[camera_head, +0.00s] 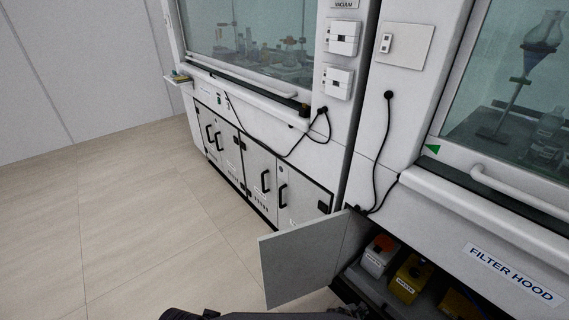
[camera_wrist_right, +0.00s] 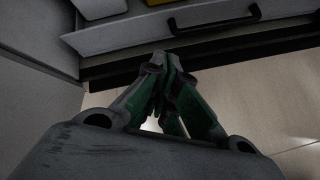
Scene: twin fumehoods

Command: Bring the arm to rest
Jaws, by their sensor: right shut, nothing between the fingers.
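My right gripper (camera_wrist_right: 165,70) shows in the right wrist view with its green-and-grey fingers brought together and nothing between them. Its fingertips are near the dark lower edge of a white cabinet front. In the head view only dark parts of my own body show at the bottom edge, and finger detail cannot be made out there. My left gripper is not seen.
A cabinet door (camera_head: 305,260) stands open under the filter hood (camera_head: 510,275). Yellow and white containers (camera_head: 410,278) sit inside. A white panel with a black handle (camera_wrist_right: 215,20) is close to my right gripper. The floor (camera_head: 130,230) at the left is clear.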

